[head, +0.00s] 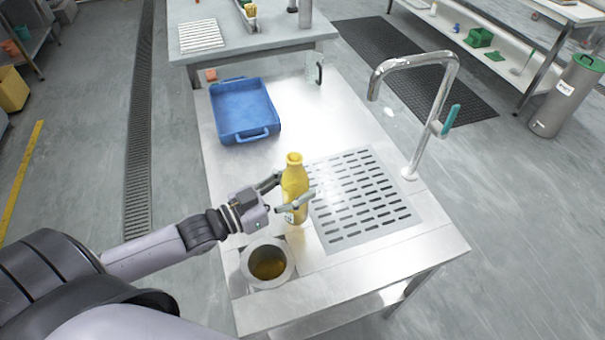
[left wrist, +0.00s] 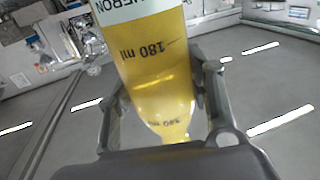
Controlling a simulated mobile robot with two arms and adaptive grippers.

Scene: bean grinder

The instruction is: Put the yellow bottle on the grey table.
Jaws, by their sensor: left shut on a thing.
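The yellow bottle (head: 294,180) is upright over the steel counter (head: 300,130), left of the slotted drain plate. I cannot tell whether its base touches the counter. My left gripper (head: 290,194) is shut around its body, with a finger on each side. In the left wrist view the bottle (left wrist: 158,70) lies between the gripper's fingers (left wrist: 163,95), its volume marks upside down. The grey table (head: 255,36) stands behind the counter at the top of the head view. My right gripper is not in view.
A blue tray (head: 243,112) sits on the counter's far left. A round pot (head: 268,264) stands near the front, close to my left gripper. A tall tap (head: 440,90) rises at the right.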

